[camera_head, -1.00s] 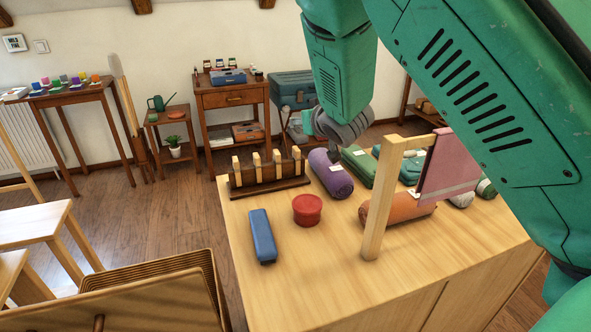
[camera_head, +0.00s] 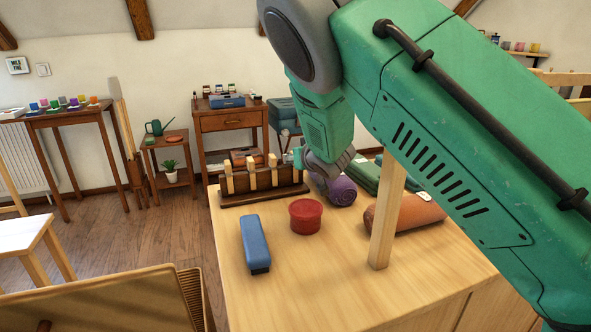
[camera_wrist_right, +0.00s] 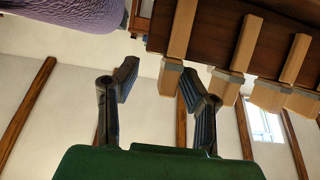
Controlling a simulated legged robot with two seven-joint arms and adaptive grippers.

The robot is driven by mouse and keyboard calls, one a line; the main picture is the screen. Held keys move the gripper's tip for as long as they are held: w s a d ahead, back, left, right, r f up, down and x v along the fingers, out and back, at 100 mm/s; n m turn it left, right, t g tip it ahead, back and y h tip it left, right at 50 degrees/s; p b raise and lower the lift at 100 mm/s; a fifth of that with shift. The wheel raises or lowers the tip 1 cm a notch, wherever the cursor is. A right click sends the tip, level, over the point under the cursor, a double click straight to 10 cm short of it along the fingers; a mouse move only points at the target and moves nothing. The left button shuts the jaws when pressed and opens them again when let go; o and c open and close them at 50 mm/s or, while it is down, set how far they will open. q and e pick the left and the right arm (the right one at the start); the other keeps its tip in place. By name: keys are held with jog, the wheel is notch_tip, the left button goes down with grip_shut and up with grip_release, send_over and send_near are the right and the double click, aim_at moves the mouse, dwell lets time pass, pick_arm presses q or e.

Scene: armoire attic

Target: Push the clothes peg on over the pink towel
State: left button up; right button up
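Several light wooden clothes pegs stand in a dark wooden rack (camera_head: 262,194) on the table; one peg (camera_head: 228,177) is at its left end. My right gripper (camera_head: 299,158) is at the rack's right end and hides part of it. In the right wrist view my right gripper (camera_wrist_right: 158,84) is open, and the nearest peg (camera_wrist_right: 180,35) shows between and beyond its fingers; I cannot tell whether they touch it. The pink towel is hidden behind my right arm; only a wooden post (camera_head: 387,220) of its stand shows. My left gripper is out of view.
A purple roll (camera_head: 342,191) lies under my right gripper and shows in the right wrist view (camera_wrist_right: 65,12). A red tub (camera_head: 305,216), a blue case (camera_head: 255,244) and an orange roll (camera_head: 408,213) are on the table (camera_head: 310,285). The table's front left is clear.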

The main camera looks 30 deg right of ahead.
jog(key=shift+w+f, duration=0.25)
jog(key=shift+w, duration=0.2)
jog(key=shift+w+a, duration=0.1)
jog(key=shift+w, duration=0.05)
jog(key=shift+a+r, duration=0.25)
jog(key=shift+a, duration=0.1)
grip_shut()
jog(key=shift+d, duration=0.35)
